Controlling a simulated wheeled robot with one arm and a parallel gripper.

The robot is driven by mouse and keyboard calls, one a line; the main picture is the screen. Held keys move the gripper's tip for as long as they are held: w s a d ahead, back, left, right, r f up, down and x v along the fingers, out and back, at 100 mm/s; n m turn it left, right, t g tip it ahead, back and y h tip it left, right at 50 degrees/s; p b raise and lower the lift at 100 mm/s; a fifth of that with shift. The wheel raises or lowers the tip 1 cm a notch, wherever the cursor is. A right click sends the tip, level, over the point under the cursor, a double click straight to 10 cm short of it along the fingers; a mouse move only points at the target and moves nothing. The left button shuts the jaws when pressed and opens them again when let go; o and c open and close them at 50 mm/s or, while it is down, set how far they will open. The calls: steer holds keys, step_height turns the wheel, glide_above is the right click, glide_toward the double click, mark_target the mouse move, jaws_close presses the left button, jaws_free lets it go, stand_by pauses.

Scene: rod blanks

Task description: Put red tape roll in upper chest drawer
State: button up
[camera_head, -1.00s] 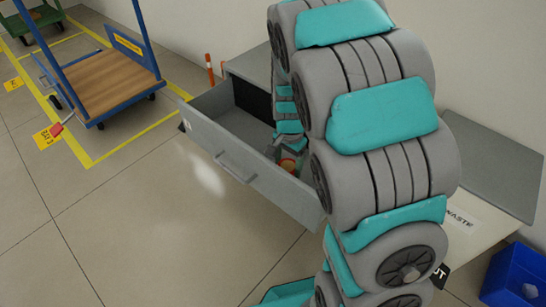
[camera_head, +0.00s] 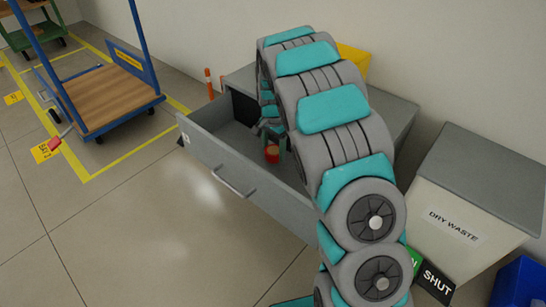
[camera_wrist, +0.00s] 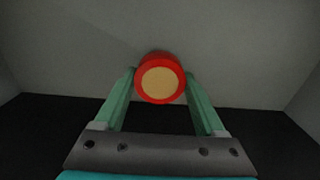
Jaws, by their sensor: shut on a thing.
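The red tape roll (camera_wrist: 140,92) sits between the fingers of my gripper (camera_wrist: 160,88) in the wrist view, its tan round face toward the camera. My gripper is shut on it. In the head view the red tape roll (camera_head: 272,153) shows inside the open upper chest drawer (camera_head: 212,165), with my gripper (camera_head: 272,145) above and beside it. Whether the roll touches the drawer floor I cannot tell. The drawer is pulled well out of the grey chest (camera_head: 398,112). My arm hides part of the drawer's right side.
A dry waste bin (camera_head: 455,195) stands right of the chest, with a SHUT sign (camera_head: 437,283) near it. A blue bin (camera_head: 522,290) is at the lower right. A yellow box (camera_head: 353,62) is behind my arm. A blue trolley (camera_head: 110,95) stands left. Floor before the drawer is clear.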

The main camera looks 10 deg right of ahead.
mark_target(273, 156)
steer(key=shift+w+f, duration=0.15)
steer(key=shift+w, duration=0.2)
steer(key=shift+f+b, duration=0.3)
steer(key=shift+f, duration=1.35)
steer(key=shift+f, duration=0.15)
steer(key=o, duration=1.3)
